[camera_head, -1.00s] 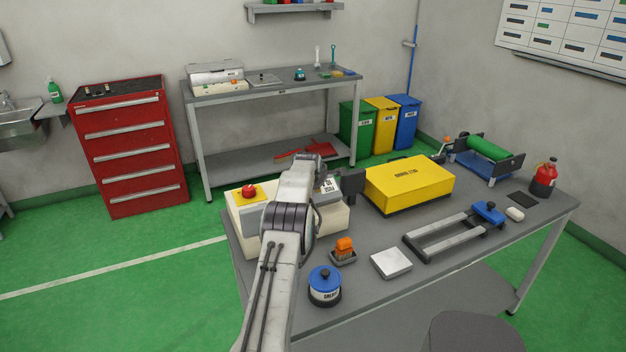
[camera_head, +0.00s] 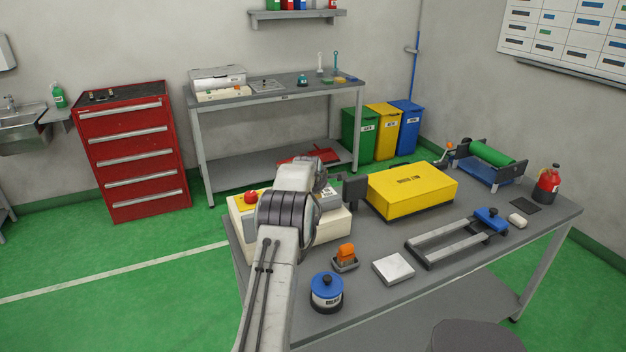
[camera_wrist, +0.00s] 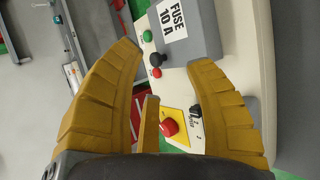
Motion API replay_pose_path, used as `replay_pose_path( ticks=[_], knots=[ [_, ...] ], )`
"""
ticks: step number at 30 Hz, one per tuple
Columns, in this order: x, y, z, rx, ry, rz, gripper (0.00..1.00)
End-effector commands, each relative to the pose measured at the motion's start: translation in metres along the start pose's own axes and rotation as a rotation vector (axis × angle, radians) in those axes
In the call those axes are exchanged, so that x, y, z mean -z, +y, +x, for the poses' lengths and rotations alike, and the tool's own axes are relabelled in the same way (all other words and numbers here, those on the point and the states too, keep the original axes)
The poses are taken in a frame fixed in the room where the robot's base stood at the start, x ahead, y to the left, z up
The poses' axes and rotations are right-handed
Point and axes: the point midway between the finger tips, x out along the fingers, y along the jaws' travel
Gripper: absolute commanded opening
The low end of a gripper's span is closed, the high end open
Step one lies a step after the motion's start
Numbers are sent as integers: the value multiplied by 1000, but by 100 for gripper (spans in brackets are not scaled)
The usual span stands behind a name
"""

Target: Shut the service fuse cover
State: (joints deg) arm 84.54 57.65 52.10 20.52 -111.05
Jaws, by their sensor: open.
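The grey fuse cover (camera_wrist: 190,32), with a white "FUSE 10 A" label, is on the cream control box (camera_wrist: 250,65) in the wrist view. Whether it is fully shut I cannot tell. Green, black and red knobs or lamps sit along its edge, and a red stop button (camera_wrist: 168,127) is on a yellow plate. My gripper (camera_wrist: 170,75) is open and empty, its yellow-brown fingers spread above the box, with the cover beyond the tips. In the head view the cream box (camera_head: 338,224) stands at the table's left end; my arm hides its middle and most of the gripper.
On the same table are a yellow cover box (camera_head: 410,190) to the right, an orange part in a small tray (camera_head: 346,256), a blue-lidded pot (camera_head: 327,292), a white block (camera_head: 393,268) and a rail frame (camera_head: 450,240). Table front is partly clear.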

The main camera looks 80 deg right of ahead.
Motion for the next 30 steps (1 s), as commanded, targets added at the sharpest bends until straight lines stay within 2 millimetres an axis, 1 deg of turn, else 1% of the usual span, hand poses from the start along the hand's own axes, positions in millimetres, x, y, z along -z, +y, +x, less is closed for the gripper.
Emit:
replay_pose_path(
  ticks=[1,9,18,24,30],
  knots=[
    [-1,1,-8,-1,-1,0,48],
    [-1,1,-42,-1,-1,1,48],
    [-2,0,-74,0,-2,1,48],
    [-1,0,-85,0,-2,1,48],
    [-2,0,-88,-1,-2,1,48]
  ],
)
